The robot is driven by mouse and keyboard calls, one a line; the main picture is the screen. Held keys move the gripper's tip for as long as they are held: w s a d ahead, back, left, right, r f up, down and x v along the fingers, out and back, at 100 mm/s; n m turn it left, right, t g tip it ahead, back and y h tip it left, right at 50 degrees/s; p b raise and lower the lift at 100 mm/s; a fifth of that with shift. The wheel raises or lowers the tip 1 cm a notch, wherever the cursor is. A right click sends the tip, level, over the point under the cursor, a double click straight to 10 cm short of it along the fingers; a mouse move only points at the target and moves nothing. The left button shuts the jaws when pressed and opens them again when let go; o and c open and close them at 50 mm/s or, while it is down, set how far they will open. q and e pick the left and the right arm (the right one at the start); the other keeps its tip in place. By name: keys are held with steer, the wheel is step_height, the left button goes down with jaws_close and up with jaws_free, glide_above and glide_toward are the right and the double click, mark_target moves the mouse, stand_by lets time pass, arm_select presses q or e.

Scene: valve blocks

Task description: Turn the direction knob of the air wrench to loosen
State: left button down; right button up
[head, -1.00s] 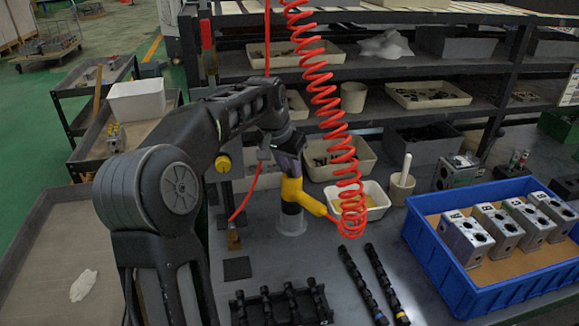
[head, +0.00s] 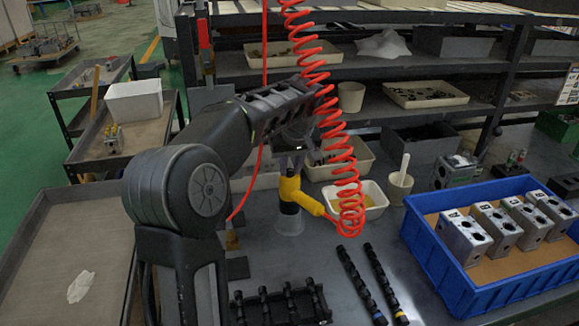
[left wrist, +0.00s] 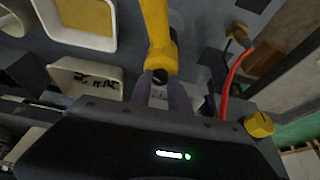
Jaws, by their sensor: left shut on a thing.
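The yellow air wrench (head: 299,195) stands on the grey workbench in a clear round holder (head: 289,224), with its handle pointing right to a red coiled hose (head: 340,150). My left gripper (head: 288,163) is at the back end of the wrench, partly hidden by my arm. In the left wrist view the wrench (left wrist: 158,35) runs up from between the two purple-grey fingers (left wrist: 162,92). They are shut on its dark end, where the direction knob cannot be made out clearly. My right gripper is not in view.
A blue crate (head: 470,292) with several metal valve blocks stands at the right. White bins (head: 372,190) and a shelf stand behind.

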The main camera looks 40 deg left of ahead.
arm_select(q)
steer(key=n, duration=0.1)
steer(key=n+g+p, duration=0.1)
steer(key=n, duration=0.2)
steer(key=shift+w+d+r+n+g+y, duration=0.1)
steer(key=shift+w+r+n+g+y, duration=0.05)
steer(key=shift+w+n+g+y, duration=0.2)
steer(key=n+g+p, duration=0.1)
steer(key=n+p, duration=0.1)
steer(key=n, duration=0.2)
steer(key=shift+g+p, duration=0.25)
steer(key=shift+p, duration=0.05)
steer(key=c, duration=1.2)
jaws_free()
steer(key=p+v, duration=0.5)
steer(key=v, duration=0.2)
steer(key=shift+d+r, duration=0.2)
steer(key=shift+r, duration=0.05)
